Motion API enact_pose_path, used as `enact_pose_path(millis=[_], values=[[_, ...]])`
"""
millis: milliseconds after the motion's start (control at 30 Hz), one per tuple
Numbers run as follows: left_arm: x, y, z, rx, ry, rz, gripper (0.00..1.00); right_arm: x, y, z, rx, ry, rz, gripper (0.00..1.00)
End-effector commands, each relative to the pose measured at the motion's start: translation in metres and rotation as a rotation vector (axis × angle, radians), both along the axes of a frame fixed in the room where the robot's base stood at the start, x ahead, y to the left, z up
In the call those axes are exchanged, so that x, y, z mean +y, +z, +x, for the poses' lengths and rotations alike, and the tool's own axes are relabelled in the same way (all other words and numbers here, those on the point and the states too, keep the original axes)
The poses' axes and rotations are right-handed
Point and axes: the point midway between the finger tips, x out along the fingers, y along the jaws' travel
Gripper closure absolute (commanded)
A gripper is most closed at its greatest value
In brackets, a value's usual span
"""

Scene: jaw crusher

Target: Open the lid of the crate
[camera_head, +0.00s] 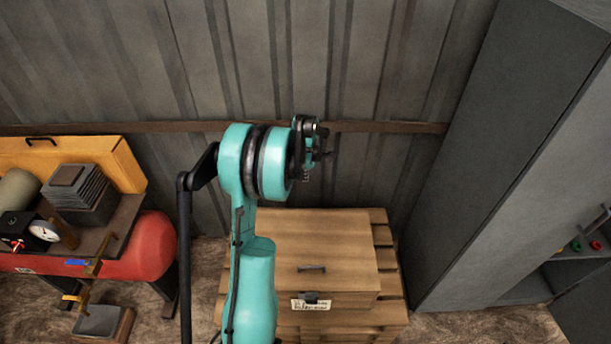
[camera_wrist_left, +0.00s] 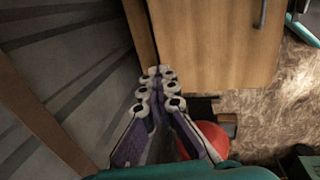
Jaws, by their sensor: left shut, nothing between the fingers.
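The wooden crate (camera_head: 365,299) stands by the wall, and its flat lid (camera_head: 340,245) lies shut on top. A dark handle (camera_head: 312,268) sits near the lid's front edge, with a latch (camera_head: 311,297) on the crate's front below it. My left arm hides the crate's left side. My left gripper (camera_head: 314,155) is above and behind the lid's back edge in the head view. In the left wrist view the gripper (camera_wrist_left: 159,74) is shut and empty, its fingertips by the edge of the lid (camera_wrist_left: 215,45). The handle shows there too (camera_wrist_left: 262,14). My right gripper is out of view.
A ribbed metal wall (camera_head: 400,70) with a brown rail (camera_head: 390,127) stands close behind the crate. A grey cabinet (camera_head: 490,150) stands on the right. A red tank (camera_head: 150,243) with equipment and a yellow-orange case (camera_head: 127,165) are on the left.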

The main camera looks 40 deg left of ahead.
Motion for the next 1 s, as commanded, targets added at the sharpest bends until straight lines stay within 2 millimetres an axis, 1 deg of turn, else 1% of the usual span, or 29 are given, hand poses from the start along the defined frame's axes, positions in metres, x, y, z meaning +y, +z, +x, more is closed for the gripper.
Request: enact_pose_path(millis=[67,100,167,200,533,667,767,1000], values=[[0.000,0.000,0.000,0.000,0.000,0.000,1.00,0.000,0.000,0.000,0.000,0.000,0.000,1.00],[0.000,0.000,0.000,0.000,0.000,0.000,0.96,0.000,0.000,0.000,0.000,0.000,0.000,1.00],[0.000,0.000,0.000,0.000,0.000,0.000,0.80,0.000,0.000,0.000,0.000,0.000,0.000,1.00],[0.000,0.000,0.000,0.000,0.000,0.000,0.70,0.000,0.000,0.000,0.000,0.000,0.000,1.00],[0.000,0.000,0.000,0.000,0.000,0.000,0.69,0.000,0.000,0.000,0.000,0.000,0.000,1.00],[-0.001,0.008,-0.001,0.000,0.000,0.000,0.69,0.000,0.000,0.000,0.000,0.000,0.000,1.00],[-0.003,0.023,-0.003,0.000,0.000,0.000,0.69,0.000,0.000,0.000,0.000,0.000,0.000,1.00],[-0.010,0.074,-0.011,0.000,-0.001,0.000,0.69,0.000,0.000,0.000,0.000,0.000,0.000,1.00]])
